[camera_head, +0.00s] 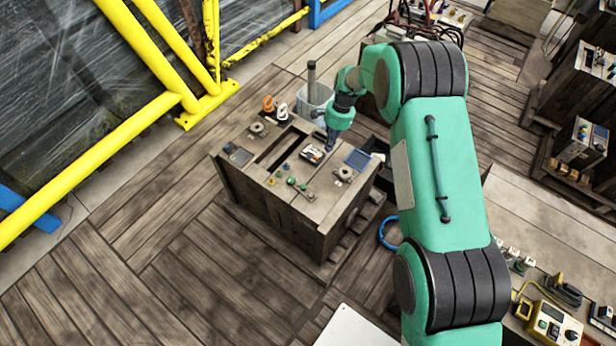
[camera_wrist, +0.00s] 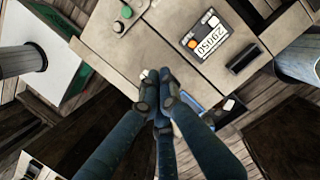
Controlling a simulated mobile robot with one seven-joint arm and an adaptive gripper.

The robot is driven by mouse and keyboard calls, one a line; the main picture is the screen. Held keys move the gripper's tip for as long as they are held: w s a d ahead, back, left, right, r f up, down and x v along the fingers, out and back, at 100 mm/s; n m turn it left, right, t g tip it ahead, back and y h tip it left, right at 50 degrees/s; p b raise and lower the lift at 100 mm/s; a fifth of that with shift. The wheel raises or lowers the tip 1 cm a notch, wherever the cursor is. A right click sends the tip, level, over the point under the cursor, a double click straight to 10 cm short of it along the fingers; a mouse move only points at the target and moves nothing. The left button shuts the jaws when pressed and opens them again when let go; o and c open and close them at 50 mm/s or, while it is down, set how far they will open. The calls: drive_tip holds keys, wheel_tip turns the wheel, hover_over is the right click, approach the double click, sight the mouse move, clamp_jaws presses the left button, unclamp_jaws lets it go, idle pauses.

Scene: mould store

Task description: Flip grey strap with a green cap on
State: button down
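A small grey strip with green caps (camera_head: 303,187) lies on top of the wooden crate-like console (camera_head: 245,200) in the head view. I cannot tell how the strap is tilted. My gripper (camera_head: 331,141) is over the back right part of the console, behind the strip and apart from it. In the wrist view, the fingertips of my gripper (camera_wrist: 157,78) are together with nothing visible between them. The surface just under the tips is hidden.
A labelled display box (camera_head: 312,153) lies near my gripper, with a blue screen panel (camera_head: 357,160) to its right. A round knob (camera_head: 345,173) and orange loop (camera_head: 268,103) are also on the console. Yellow rails (camera_head: 110,125) stand left.

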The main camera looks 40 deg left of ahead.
sight(304, 183)
wheel_tip(304, 183, down, 6)
drive_tip(key=s+a, duration=0.2)
drive_tip(key=shift+s+a+r, duration=0.15)
drive_tip(key=shift+s+a, duration=0.15)
drive_tip(key=shift+a, duration=0.1)
drive_tip(key=b+x, duration=0.1)
drive_tip(key=x, duration=0.8)
drive_tip(key=shift+s+d+f, duration=0.15)
drive_tip(key=shift+s+f, duration=0.05)
drive_tip(key=shift+f, duration=0.15)
drive_tip(key=s, duration=0.3)
drive_tip(key=shift+a+f, duration=0.15)
drive_tip(key=shift+a, duration=0.05)
drive_tip(key=shift+s, duration=0.6)
drive_tip(key=shift+a, duration=0.1)
drive_tip(key=shift+s+a+n+h+b, duration=0.15)
drive_tip(key=shift+s+a+n+b, duration=0.1)
drive_tip(key=shift+s+n, duration=0.2)
drive_tip(key=shift+s+a+n+h+b, duration=0.15)
drive_tip(key=shift+s+n+b, duration=0.1)
drive_tip(key=shift+s+n, duration=0.2)
